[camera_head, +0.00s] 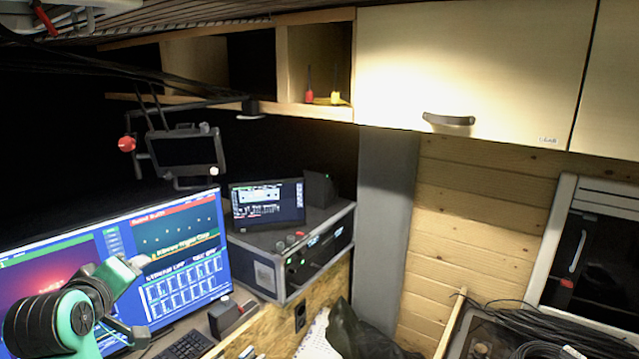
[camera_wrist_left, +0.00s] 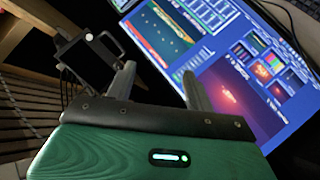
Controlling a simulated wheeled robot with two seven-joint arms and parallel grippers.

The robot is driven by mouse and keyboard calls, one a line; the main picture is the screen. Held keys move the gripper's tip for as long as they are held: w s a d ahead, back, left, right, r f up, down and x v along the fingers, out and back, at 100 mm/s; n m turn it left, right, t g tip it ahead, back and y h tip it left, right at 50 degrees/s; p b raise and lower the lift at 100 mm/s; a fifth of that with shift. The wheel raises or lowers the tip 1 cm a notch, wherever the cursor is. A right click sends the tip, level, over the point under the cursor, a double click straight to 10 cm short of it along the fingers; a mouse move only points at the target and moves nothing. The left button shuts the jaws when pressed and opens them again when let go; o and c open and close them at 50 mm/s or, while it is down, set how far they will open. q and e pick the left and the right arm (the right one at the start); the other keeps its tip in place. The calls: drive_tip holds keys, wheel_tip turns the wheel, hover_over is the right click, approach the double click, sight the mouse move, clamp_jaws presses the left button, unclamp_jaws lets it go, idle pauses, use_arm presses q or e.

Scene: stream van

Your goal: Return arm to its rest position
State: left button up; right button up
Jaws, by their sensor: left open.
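My left arm comes in from the lower left in the head view, with a green and black wrist. My left gripper (camera_head: 138,300) is in front of the large lit monitor (camera_head: 190,240). In the left wrist view the two grey fingers of the gripper (camera_wrist_left: 160,82) stand apart with nothing between them. The monitor's screen (camera_wrist_left: 215,65) lies beyond the fingertips there. My right arm and gripper are not in view.
A small screen (camera_head: 268,203) stands on a rack case (camera_head: 262,272) right of the monitor. A dark device (camera_head: 187,150) hangs above on a bracket. A keyboard (camera_head: 185,346) lies below. Wall cabinets (camera_head: 460,70) and coiled cables (camera_head: 545,330) are at the right.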

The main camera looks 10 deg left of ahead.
use_arm(q)
drive_tip(key=s+d+f+m+g+h, duration=0.1)
drive_tip(key=s+d+f+m+g, duration=0.25)
drive_tip(key=f, duration=0.75)
drive_tip(key=s+d+f+m+g+h, duration=0.15)
drive_tip(key=s+d+f+m, duration=0.3)
drive_tip(key=f, duration=0.65)
drive_tip(key=s+d+f+m+g+h, duration=0.1)
drive_tip(key=s+d+f+m+g, duration=0.2)
drive_tip(key=s+d+f, duration=0.35)
drive_tip(key=s+d+f+m+g, duration=0.2)
drive_tip(key=s+d+f+m, duration=0.1)
drive_tip(key=s+f, duration=0.65)
wheel_tip(320, 180, down, 32)
drive_tip(key=s+f+g+b, duration=0.1)
drive_tip(key=b, duration=0.3)
drive_tip(key=s+a+f+g+b, duration=0.1)
drive_tip(key=s+a+f, duration=0.3)
drive_tip(key=s+f, duration=1.5)
wheel_tip(320, 180, down, 4)
drive_tip(key=shift+s+r+g+b, duration=0.2)
drive_tip(key=shift+r+g+b, duration=0.1)
drive_tip(key=shift+b, duration=0.45)
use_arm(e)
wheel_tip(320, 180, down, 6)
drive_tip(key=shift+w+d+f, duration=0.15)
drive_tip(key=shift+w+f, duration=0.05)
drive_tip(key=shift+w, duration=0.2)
